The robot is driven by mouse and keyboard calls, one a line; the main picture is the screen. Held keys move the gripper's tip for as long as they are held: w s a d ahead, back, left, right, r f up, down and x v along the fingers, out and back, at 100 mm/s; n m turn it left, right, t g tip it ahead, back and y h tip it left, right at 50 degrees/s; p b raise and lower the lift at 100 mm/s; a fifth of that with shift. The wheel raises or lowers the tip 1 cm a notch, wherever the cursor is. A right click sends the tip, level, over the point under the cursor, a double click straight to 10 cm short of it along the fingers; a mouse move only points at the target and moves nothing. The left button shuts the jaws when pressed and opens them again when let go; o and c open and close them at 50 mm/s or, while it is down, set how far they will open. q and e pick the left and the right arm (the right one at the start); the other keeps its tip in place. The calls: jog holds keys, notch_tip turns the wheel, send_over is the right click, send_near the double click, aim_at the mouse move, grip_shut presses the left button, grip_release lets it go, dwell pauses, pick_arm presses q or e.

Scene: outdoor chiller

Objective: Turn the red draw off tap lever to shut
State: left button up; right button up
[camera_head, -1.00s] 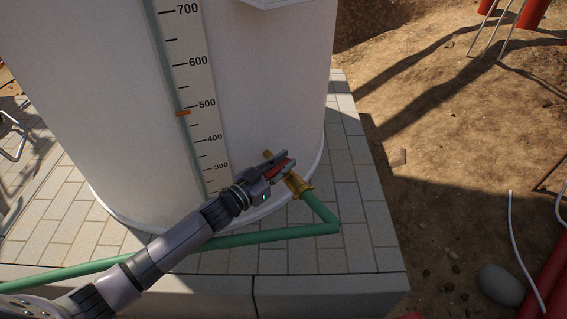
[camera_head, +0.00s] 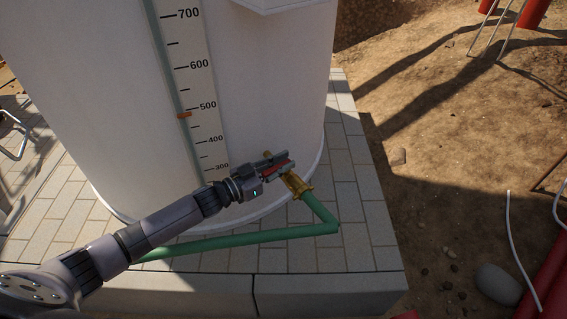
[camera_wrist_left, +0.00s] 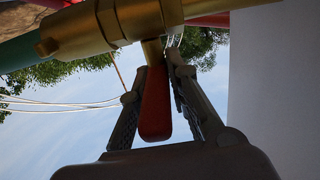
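The red tap lever (camera_head: 277,168) is at the brass tap (camera_head: 297,184), low on the white tank (camera_head: 262,95). In the left wrist view, the lever (camera_wrist_left: 155,105) hangs below the brass body (camera_wrist_left: 130,22). My left gripper (camera_head: 288,159) reaches in from the left, its fingers on either side of the lever. In the left wrist view, my left gripper (camera_wrist_left: 158,84) has the lever close to or touching the left finger, with a gap beside the right finger. My right gripper is not in view.
A green pipe (camera_head: 240,239) runs from the tap along the paved plinth (camera_head: 350,215). The tank wall is close to the gripper. Bare soil, a grey stone (camera_head: 500,285) and red pipes (camera_head: 550,280) lie to the right.

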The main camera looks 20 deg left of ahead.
aim_at(262, 174)
pick_arm(q)
jog(key=o, duration=0.5)
jog(key=v, duration=1.2)
